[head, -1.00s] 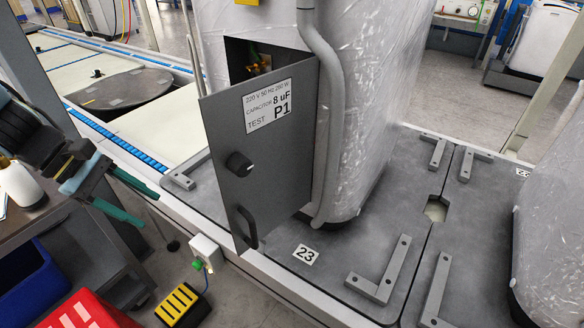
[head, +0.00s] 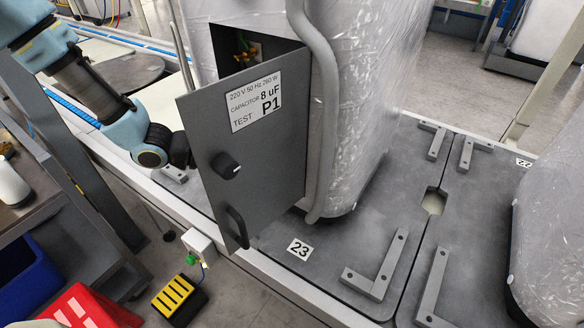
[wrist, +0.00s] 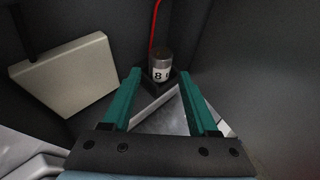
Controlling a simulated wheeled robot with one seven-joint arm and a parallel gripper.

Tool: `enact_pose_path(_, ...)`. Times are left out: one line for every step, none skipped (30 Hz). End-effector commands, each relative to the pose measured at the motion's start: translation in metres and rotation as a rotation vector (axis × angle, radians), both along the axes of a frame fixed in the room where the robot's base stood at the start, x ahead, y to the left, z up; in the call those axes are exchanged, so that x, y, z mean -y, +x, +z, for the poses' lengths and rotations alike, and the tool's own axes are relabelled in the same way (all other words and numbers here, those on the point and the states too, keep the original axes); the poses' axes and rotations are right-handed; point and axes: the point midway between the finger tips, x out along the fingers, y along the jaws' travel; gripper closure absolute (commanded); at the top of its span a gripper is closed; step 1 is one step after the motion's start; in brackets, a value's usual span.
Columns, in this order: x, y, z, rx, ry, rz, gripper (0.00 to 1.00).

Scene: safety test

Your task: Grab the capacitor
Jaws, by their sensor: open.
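The capacitor (wrist: 161,70) is a small dark cylinder with a white label marked 8, in the upper middle of the wrist view. It stands upright in a dark corner holder, with a red wire rising from its top. My gripper (wrist: 161,78) is open, its two green fingers pointing toward the capacitor, one on each side in the picture. I cannot tell whether the fingertips reach it. In the head view the grey door (head: 250,140) labelled "CAPACITOR 8 uF TEST P1" stands open and hides my gripper and the capacitor.
A beige box (wrist: 65,75) is on the left in the wrist view, and dark walls close in around. In the head view a grey pipe (head: 322,100) runs beside the opening. A yellow-and-black pedal (head: 180,300) and a red bin (head: 85,308) are on the floor.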

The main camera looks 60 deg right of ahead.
Motion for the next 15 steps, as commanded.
enact_pose_path(0.003, -0.004, 0.000, -0.001, 0.001, -0.002, 0.41)
enact_pose_path(0.006, -0.006, 0.000, -0.001, 0.001, -0.001, 0.41)
enact_pose_path(0.009, -0.011, -0.002, -0.002, 0.002, -0.003, 0.41)
enact_pose_path(0.012, -0.014, -0.003, -0.002, 0.001, -0.003, 0.41)
enact_pose_path(0.016, -0.017, -0.004, -0.002, 0.001, -0.003, 0.41)
enact_pose_path(0.020, -0.021, -0.006, -0.002, 0.002, -0.003, 0.41)
enact_pose_path(0.023, -0.024, -0.008, -0.001, 0.001, -0.002, 0.41)
enact_pose_path(0.025, -0.026, -0.010, -0.001, 0.001, -0.003, 0.41)
enact_pose_path(0.028, -0.029, -0.012, -0.001, 0.001, -0.002, 0.41)
enact_pose_path(0.030, -0.030, -0.014, -0.001, 0.001, -0.001, 0.41)
enact_pose_path(0.031, -0.031, -0.015, -0.001, 0.001, -0.001, 0.41)
enact_pose_path(0.033, -0.033, -0.016, -0.001, 0.001, -0.001, 0.41)
enact_pose_path(0.033, -0.033, -0.016, 0.000, 0.000, 0.000, 0.41)
enact_pose_path(0.034, -0.033, -0.017, 0.000, 0.000, 0.000, 0.41)
enact_pose_path(0.034, -0.033, -0.017, 0.000, 0.000, 0.000, 0.41)
